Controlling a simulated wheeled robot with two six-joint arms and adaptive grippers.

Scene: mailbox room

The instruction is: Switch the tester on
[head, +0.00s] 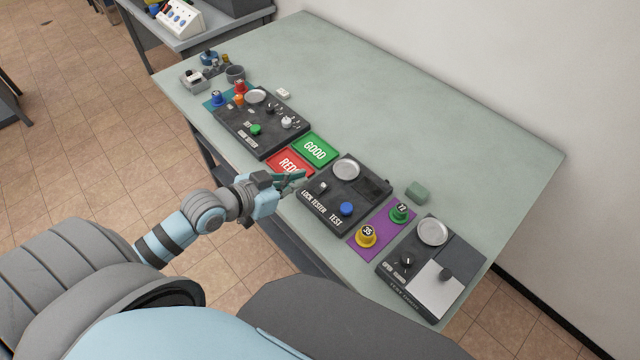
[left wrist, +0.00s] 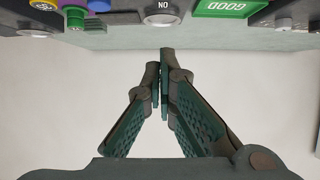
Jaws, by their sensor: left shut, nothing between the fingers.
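The black lock tester (head: 318,208) lies on the table with a round silver dish, a small pale switch lever (head: 323,186) and a blue button (head: 347,208) by the word TEST. In the left wrist view the lever (left wrist: 162,19) is at the top centre, below an upside-down "ON" label. I cannot tell its position. My left gripper (head: 302,175) is shut and empty, its tips near the tester's left edge, between the lever and the red tray. The left wrist view shows its fingertips (left wrist: 160,60) together, apart from the lever. My right gripper is not in view.
A green GOOD tray (head: 315,149) and a red tray (head: 288,161) lie left of the tester. Another black tester (head: 262,120) stands beyond them. A purple mat (head: 382,229) with yellow and green knobs and a third device (head: 410,285) are at right. The table's back is clear.

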